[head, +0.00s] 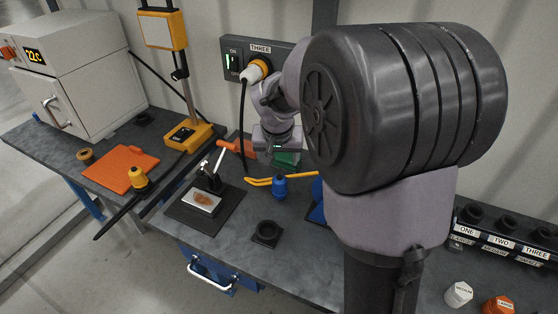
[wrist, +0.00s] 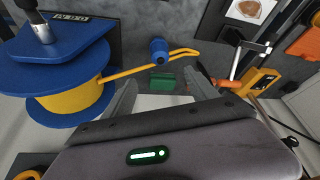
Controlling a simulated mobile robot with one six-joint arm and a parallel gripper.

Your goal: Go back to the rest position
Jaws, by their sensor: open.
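My gripper (head: 283,150) hangs over the back of the bench, below the wall panel, partly hidden by my own arm. In the wrist view its two fingers (wrist: 163,92) stand wide apart with nothing held between them. A small green block (wrist: 165,80) shows beyond the fingers, on or near the bench. A blue coupler (head: 280,187) on a yellow hose (head: 258,181) lies on the bench in front of the gripper; the coupler also shows in the wrist view (wrist: 159,48), apart from the fingers.
A blue and yellow reel (wrist: 62,75) is left in the wrist view. A clamp fixture (head: 205,202), black socket (head: 266,233) and labelled rack (head: 505,238) occupy the bench.

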